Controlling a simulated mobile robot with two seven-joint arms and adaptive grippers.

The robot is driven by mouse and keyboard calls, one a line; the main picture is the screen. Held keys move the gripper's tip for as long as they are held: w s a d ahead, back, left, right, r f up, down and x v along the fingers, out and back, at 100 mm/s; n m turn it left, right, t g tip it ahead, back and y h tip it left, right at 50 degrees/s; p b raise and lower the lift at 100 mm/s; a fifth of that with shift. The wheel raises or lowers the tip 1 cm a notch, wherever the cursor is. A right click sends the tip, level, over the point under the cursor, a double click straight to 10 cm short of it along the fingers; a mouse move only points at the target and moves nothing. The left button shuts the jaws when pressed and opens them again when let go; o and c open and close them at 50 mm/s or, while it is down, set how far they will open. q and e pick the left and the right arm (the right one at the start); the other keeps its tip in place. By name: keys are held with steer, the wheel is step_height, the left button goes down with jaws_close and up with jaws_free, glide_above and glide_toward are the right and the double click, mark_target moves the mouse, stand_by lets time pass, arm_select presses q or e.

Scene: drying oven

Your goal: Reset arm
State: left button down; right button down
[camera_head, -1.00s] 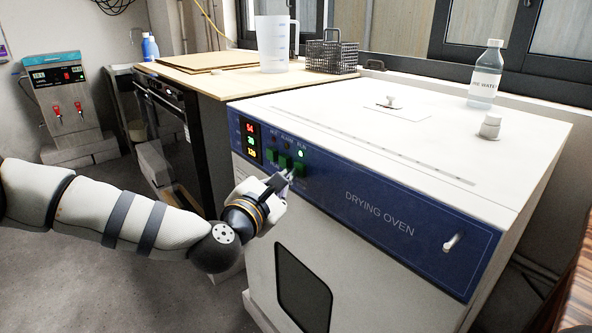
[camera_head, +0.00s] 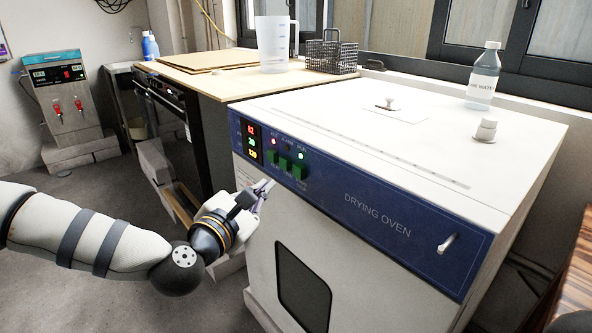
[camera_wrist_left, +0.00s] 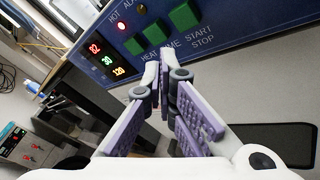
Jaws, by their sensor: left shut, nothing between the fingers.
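My left gripper (camera_head: 266,187) is shut and empty, just in front of the drying oven's (camera_head: 375,285) front, a little below its blue control panel (camera_head: 350,199). In the left wrist view its fingertips (camera_wrist_left: 158,62) are together below the green buttons (camera_wrist_left: 185,17). The fingers appear apart from the panel. My right gripper is not in view.
A wooden counter (camera_head: 218,78) behind holds a plastic jug (camera_head: 273,47) and a black wire basket (camera_head: 331,56). Open floor (camera_head: 90,290) lies at the lower left.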

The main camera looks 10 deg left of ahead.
arm_select(q)
steer(key=shift+s+a, duration=0.3)
steer(key=shift+s, duration=0.1)
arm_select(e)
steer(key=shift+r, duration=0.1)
